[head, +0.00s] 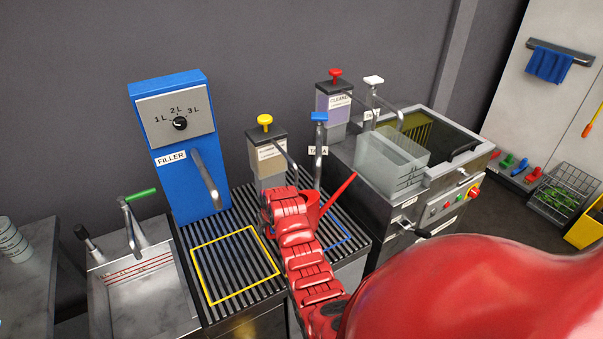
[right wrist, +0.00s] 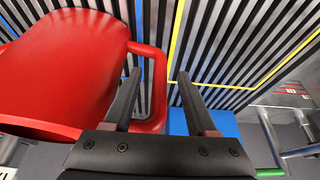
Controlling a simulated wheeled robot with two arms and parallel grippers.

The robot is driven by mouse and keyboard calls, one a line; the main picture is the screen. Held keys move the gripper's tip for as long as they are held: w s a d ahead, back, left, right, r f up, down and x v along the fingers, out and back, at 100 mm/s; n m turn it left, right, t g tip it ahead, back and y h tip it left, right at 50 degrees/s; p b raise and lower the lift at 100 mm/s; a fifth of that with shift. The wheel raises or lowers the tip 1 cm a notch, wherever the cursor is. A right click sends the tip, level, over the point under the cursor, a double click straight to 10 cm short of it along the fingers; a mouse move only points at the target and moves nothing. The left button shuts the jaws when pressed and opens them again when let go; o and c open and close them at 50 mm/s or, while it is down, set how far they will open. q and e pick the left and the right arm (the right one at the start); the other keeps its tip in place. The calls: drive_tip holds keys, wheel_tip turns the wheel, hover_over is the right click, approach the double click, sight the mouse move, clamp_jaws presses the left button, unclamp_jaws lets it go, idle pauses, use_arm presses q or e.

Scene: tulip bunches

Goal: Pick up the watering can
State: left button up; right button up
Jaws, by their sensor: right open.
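The red watering can (head: 313,208) stands on the slatted grate in the head view, mostly hidden behind my red right arm. Its thin spout (head: 340,190) points up to the right. In the right wrist view its body (right wrist: 62,70) fills the left side, with its loop handle (right wrist: 158,85) toward the middle. My right gripper (right wrist: 158,82) is open, with a dark finger on each side of the handle's upright bar. Whether a finger touches the handle I cannot tell. In the head view the gripper's fingertips are hidden by the arm. My left gripper is not in view.
A yellow square outline (head: 208,298) marks bare grate left of the can. The blue filler (head: 182,150) with its spout stands behind it. Dispensers with yellow (head: 265,121) and red (head: 335,76) knobs stand close behind. A sink (head: 145,290) lies left, a basket machine (head: 430,190) right.

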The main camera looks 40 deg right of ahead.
drive_tip(key=shift+x, duration=1.1)
clamp_jaws()
idle(0.7)
